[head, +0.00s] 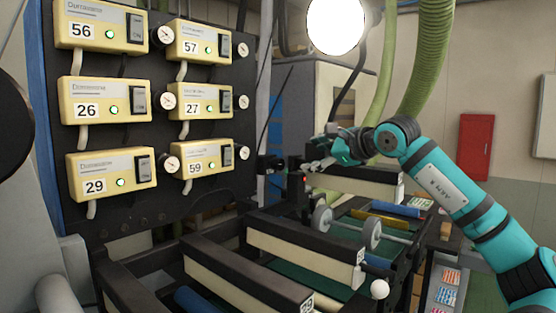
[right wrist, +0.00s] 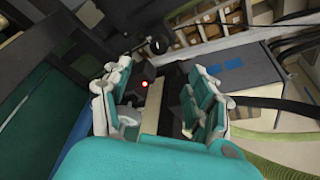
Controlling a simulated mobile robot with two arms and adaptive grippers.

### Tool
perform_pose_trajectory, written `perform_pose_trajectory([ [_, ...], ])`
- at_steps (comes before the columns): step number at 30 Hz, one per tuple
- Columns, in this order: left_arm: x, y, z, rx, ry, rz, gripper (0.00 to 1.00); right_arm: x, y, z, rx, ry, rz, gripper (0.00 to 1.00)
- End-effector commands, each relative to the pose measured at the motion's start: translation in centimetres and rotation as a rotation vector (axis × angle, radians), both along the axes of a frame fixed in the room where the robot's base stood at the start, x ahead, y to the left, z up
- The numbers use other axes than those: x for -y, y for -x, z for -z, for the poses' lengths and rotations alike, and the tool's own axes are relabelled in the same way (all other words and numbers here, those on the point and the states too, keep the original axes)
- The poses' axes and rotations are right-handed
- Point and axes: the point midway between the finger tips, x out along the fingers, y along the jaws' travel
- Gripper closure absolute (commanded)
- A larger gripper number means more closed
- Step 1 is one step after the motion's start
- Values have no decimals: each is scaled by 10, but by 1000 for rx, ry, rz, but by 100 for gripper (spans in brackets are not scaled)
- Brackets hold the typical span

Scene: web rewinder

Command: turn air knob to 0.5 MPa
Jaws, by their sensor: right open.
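My right gripper (head: 316,164) reaches in from the right above the machine frame. It is open, and its spread fingers show in the right wrist view (right wrist: 157,68) with nothing held between them. A small dark round part (head: 268,164) sits just left of the fingers on the machine. A dark round knob-like part (right wrist: 158,45) shows just beyond the fingertips in the right wrist view, apart from them. I cannot tell for sure that either is the air knob, and no pressure reading is legible. My left gripper is not in view.
A black panel (head: 140,215) with several numbered yellow boxes and small round gauges stands at left. Black and cream rails (head: 300,250) cross the foreground. Green hoses (head: 425,70) hang behind my right arm. A red cabinet (head: 475,145) is on the far wall.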

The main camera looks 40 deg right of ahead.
Motion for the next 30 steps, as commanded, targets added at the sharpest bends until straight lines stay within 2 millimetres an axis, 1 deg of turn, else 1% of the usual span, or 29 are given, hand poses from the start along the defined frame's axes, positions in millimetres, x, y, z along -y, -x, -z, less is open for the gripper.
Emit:
perform_pose_trajectory([
  [1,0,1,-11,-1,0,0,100,1,-12,-1,-3,-5,-4,41],
  [8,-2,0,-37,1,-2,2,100,7,-60,13,-3,-5,-4,41],
  [12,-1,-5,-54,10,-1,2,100,11,-89,21,-4,-4,-4,41],
  [18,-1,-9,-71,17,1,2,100,18,-121,32,-2,-3,-2,41],
  [21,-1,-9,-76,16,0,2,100,19,-131,36,-1,-3,-1,41],
  [24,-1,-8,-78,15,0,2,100,20,-136,40,-2,-1,-1,41],
  [30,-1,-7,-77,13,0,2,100,21,-138,42,-1,2,0,41],
])
